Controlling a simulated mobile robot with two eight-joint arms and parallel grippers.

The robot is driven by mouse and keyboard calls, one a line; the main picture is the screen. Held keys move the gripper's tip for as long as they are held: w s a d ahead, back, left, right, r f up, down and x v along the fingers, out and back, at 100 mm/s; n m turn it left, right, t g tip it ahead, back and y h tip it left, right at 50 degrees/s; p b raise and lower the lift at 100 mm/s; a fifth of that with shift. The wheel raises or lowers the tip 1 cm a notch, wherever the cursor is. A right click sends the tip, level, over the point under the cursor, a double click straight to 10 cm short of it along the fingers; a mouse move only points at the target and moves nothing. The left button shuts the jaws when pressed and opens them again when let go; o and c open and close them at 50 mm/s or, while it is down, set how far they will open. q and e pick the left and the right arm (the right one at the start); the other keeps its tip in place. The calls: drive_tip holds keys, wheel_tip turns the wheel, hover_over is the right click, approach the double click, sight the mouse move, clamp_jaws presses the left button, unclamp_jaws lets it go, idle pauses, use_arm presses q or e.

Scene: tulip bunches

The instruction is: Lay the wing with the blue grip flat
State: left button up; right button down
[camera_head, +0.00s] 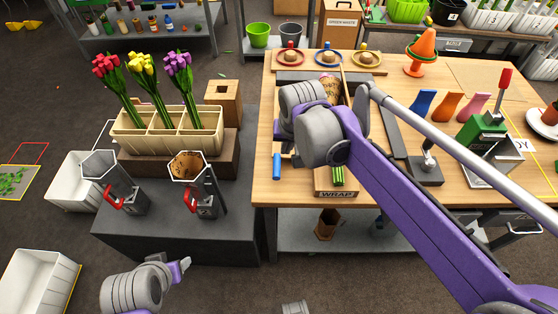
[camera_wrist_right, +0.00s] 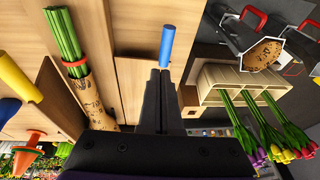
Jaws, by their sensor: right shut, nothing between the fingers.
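The blue grip (camera_head: 277,165) shows left of my right wrist, near the table's left edge. In the right wrist view the blue grip (camera_wrist_right: 167,46) stands just beyond my shut, empty right gripper (camera_wrist_right: 160,73); I cannot tell whether they touch. A pale wooden panel (camera_wrist_right: 142,28) lies beside the grip, and its tilt is unclear. In the head view my arm hides most of the wing. Green stems (camera_wrist_right: 64,35) in printed paper (camera_wrist_right: 93,98) lie beside it. My left gripper (camera_head: 180,268) is low in the head view, away from the table; its opening is unclear.
The board marked WRAP (camera_head: 335,193) is at the table's front edge. A yellow cylinder (camera_wrist_right: 20,80) shows at the wrist view's left. A tulip box (camera_head: 165,135) and two hexagonal holders stand on the dark bench to the left. Coloured vases (camera_head: 447,105) stand farther right.

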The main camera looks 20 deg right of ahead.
sight(276, 169)
drive_tip(key=x, duration=0.5)
drive_tip(key=a+x, duration=0.1)
drive_tip(key=x, duration=0.1)
drive_tip(key=shift+s+f+b, duration=0.2)
drive_tip(key=shift+f+b, duration=0.1)
drive_tip(key=shift+f, duration=0.05)
drive_tip(key=shift+a+f, duration=0.15)
drive_tip(key=shift+f, duration=0.35)
drive_tip(key=shift+w+a+f+b, duration=0.1)
drive_tip(key=shift+a+f+b, duration=0.05)
drive_tip(key=shift+f+b, duration=0.35)
drive_tip(key=shift+a+f+b, duration=0.2)
drive_tip(key=shift+f+b, duration=0.05)
drive_tip(key=shift+f, duration=0.35)
drive_tip(key=shift+s+r, duration=0.1)
drive_tip(key=shift+s, duration=0.15)
